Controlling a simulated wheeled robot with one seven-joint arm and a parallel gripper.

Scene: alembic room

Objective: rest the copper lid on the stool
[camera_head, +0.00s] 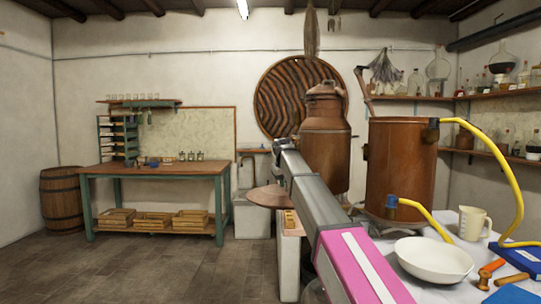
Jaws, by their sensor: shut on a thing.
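The copper lid (266,198), a shallow brown cone with a wide rim, hangs left of the end of my arm, near the middle of the picture. My gripper (279,176) is small and dark at the arm's far end. It is shut on the lid near its top, and my arm hides part of the grip. The lid looks roughly level. I cannot make out a stool for certain; it may be hidden behind my arm or the lid.
A wooden workbench (158,170) with crates below stands at the left, beside a barrel (61,199). A copper still (325,150) and a copper tank (400,170) stand right of centre. A table with a white bowl (433,259) is at front right. The left floor (170,265) is clear.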

